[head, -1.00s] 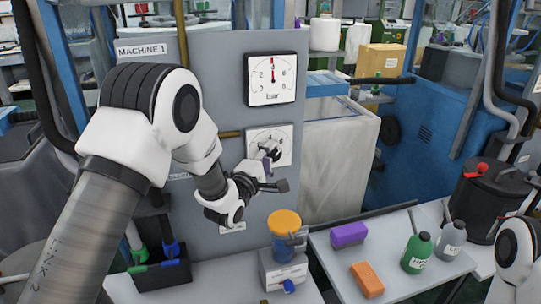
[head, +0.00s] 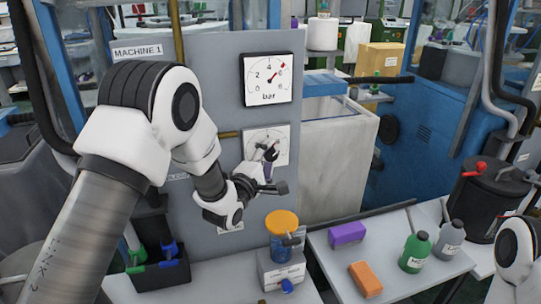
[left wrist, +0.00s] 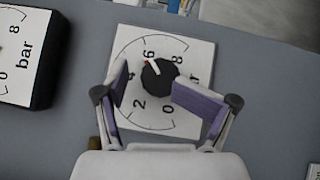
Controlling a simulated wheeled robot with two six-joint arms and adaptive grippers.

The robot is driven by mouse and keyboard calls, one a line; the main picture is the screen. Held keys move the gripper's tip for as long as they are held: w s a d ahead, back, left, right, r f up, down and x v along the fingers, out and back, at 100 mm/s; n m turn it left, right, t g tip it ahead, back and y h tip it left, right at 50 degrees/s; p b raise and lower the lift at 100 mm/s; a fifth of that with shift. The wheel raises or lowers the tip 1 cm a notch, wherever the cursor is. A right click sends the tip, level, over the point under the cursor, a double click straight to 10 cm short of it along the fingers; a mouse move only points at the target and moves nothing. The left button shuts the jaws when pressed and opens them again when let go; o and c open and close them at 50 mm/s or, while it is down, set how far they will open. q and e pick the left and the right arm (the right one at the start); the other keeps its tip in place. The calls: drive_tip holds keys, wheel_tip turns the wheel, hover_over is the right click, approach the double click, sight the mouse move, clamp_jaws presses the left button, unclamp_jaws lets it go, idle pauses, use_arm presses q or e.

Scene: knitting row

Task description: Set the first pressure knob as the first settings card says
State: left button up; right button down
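The pressure knob (left wrist: 162,82) is black and sits on a white dial plate (left wrist: 160,42) marked 0 to 8. In the left wrist view its white, red-tipped pointer lies between 4 and 6. My left gripper (left wrist: 160,86) has one purple-padded finger on each side of the knob. A gap shows on the left and the right pad overlaps the knob's edge. In the head view the left gripper (head: 268,168) is in front of the same dial. No settings card is readable.
The grey panel (head: 215,95) reads MACHINE 1. Below the dial stands a yellow-lidded jar (head: 282,220) on a small labelled box. A purple block (head: 347,234), an orange block (head: 366,279) and bottles (head: 416,252) are on the table at right. A black bin (head: 160,272) is at lower left.

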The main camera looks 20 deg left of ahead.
use_arm(q)
drive_tip(key=s+r+p, duration=0.2)
drive_tip(key=s+r, duration=0.2)
drive_tip(key=s, duration=0.3)
drive_tip(key=shift+s+a, duration=0.15)
drive_tip(key=shift+s, duration=0.05)
idle(0.4)
drive_tip(key=v, duration=0.7)
drive_tip(key=shift+s, duration=0.25)
